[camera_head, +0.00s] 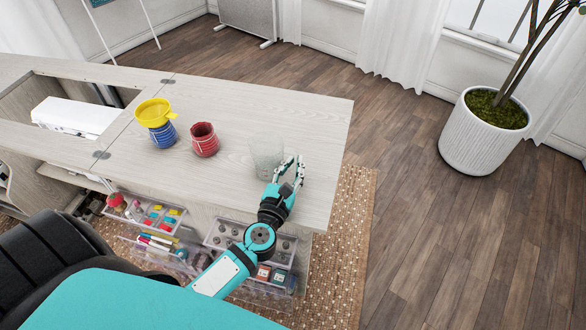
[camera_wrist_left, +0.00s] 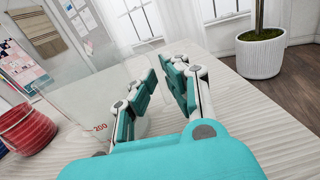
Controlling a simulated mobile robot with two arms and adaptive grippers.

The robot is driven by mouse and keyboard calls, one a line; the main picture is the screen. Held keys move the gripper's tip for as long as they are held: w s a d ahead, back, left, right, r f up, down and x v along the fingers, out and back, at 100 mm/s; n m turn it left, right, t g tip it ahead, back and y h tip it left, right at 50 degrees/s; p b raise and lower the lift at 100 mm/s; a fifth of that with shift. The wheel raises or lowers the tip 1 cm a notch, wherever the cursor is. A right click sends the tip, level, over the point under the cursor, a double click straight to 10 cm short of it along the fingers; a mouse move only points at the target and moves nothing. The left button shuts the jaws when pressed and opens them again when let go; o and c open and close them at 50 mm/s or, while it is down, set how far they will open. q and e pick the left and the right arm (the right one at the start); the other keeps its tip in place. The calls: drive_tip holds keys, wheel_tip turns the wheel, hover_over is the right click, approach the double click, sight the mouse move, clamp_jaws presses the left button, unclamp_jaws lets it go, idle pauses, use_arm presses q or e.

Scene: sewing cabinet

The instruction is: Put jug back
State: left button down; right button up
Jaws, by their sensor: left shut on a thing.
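The clear jug (camera_head: 267,153) stands on the pale wooden cabinet top, near its right end. In the left wrist view the see-through jug (camera_wrist_left: 75,100) fills the left side, with a red 200 mark on its wall. It looks upright. My left gripper (camera_head: 291,166) is at the right side of the jug. In the left wrist view the fingers of my left gripper (camera_wrist_left: 168,72) are close together beside the jug's wall, shut on the jug, apparently at its handle. The handle itself is hard to make out. My right gripper is not in view.
On the cabinet top (camera_head: 310,120) stand a red ribbed cup (camera_head: 204,140) and a blue cup (camera_head: 163,135) with a yellow funnel (camera_head: 155,112). A white machine (camera_head: 76,118) sits in the left opening. Clear drawers (camera_head: 150,212) stick out in front. A potted plant (camera_head: 480,135) stands right.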

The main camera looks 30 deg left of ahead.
use_arm(q)
drive_tip(key=shift+r, duration=0.1)
drive_tip(key=shift+f, duration=0.25)
drive_tip(key=c, duration=1.5)
unclamp_jaws()
drive_tip(key=shift+o, duration=0.5)
drive_tip(key=shift+r, duration=0.1)
